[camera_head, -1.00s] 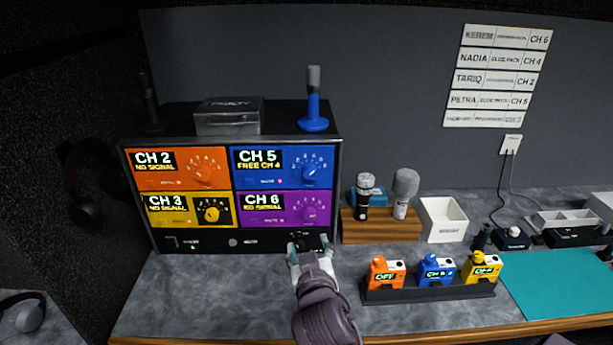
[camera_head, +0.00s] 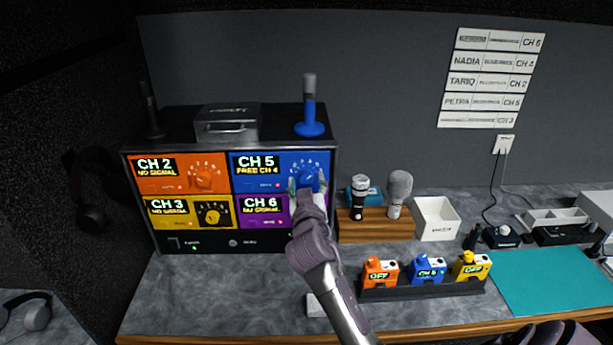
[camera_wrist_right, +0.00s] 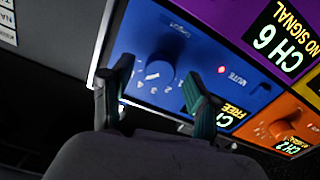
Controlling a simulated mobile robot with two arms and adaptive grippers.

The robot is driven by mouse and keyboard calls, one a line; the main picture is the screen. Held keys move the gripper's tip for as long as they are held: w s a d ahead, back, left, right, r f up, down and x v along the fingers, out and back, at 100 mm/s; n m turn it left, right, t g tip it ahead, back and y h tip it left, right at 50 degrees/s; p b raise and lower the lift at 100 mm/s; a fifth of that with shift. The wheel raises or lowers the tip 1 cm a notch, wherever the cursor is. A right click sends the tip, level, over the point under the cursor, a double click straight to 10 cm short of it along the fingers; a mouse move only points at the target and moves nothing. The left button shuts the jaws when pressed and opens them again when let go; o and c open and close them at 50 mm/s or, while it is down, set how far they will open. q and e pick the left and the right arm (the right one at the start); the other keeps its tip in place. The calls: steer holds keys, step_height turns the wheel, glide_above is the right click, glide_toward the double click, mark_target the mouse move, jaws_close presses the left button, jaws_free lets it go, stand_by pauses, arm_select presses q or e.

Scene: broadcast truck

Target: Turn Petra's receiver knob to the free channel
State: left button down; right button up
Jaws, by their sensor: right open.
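The blue receiver (camera_head: 270,177) is the upper right panel of the rack. Its display (camera_head: 258,162) reads CH 5 and FREE CH 4. The wall list (camera_head: 486,101) shows PETRA with CH 5. My right gripper (camera_head: 307,183) is open at the blue knob (camera_head: 307,174). In the right wrist view, the blue knob (camera_wrist_right: 157,76) sits between the two spread fingers of my right gripper (camera_wrist_right: 157,88). I cannot tell whether either finger touches it. The knob's pointer is hard to read. My left gripper is not in view.
Orange (camera_head: 204,178), yellow (camera_head: 211,213) and purple (camera_head: 279,221) receivers surround the blue one. A blue antenna (camera_head: 310,128) and metal box (camera_head: 227,128) stand on top. Microphones (camera_head: 359,190), a white bin (camera_head: 436,222) and a pack rack (camera_head: 425,290) stand to the right.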

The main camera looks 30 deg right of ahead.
steer(key=shift+w+d, duration=0.3)
steer(key=shift+w, duration=0.1)
jaws_close()
steer(key=shift+n, duration=0.3)
steer(key=n+p, duration=0.1)
steer(key=n, duration=0.2)
steer(key=shift+a+n+p, duration=0.1)
steer(key=shift+n+p, duration=0.35)
steer(key=shift+n, duration=0.65)
